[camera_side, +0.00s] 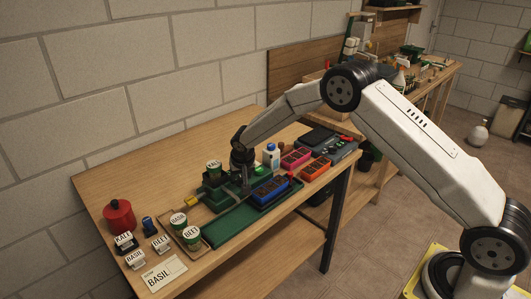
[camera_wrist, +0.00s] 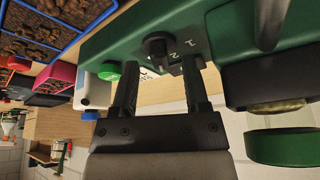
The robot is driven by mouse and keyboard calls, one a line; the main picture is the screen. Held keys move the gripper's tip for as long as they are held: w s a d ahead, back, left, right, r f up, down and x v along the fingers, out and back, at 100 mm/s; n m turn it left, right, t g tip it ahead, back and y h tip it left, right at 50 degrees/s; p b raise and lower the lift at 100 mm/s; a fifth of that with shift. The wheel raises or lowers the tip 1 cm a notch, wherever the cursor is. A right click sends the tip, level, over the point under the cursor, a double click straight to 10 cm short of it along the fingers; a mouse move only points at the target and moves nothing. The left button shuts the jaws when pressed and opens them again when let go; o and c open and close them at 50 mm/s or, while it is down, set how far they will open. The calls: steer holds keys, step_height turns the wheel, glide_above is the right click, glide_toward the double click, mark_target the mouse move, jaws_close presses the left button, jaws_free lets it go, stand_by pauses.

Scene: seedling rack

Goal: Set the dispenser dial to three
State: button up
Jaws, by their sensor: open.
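The green dispenser (camera_wrist: 100,38) fills the upper part of the wrist view. Its dark dial (camera_wrist: 158,45) sticks out from the face, with the numbers 1 and 2 readable beside it. Which number the dial points at I cannot tell. My gripper (camera_wrist: 160,66) is open, its two dark fingers spread either side of the dial's line, with the dial beyond and between the tips. Contact with the dial is not visible. In the side view my gripper (camera_side: 246,186) is low beside the green dispenser (camera_side: 216,194), and the dial is hidden there.
Near the gripper are a blue tray (camera_side: 270,192), a pink tray (camera_side: 296,157), an orange tray (camera_side: 316,169) and a white bottle (camera_side: 271,155). The table's back left is clear.

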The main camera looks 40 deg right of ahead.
mark_target(241, 178)
steer(key=v, duration=0.7)
stand_by(0.6)
steer(key=shift+w+d+f+g, duration=0.15)
steer(key=shift+w+d+g, duration=0.6)
steer(key=shift+w, duration=0.2)
steer(key=shift+w+d+g+y, duration=0.1)
steer(key=shift+w+g+y, duration=0.3)
steer(key=shift+g, duration=0.15)
steer(key=shift+w+r+g+y, duration=0.1)
steer(key=shift+r+g+y, duration=0.25)
steer(key=shift+g+y, duration=0.25)
steer(key=shift+f, duration=0.1)
steer(key=shift+f, duration=3.85)
steer(key=shift+c, duration=0.2)
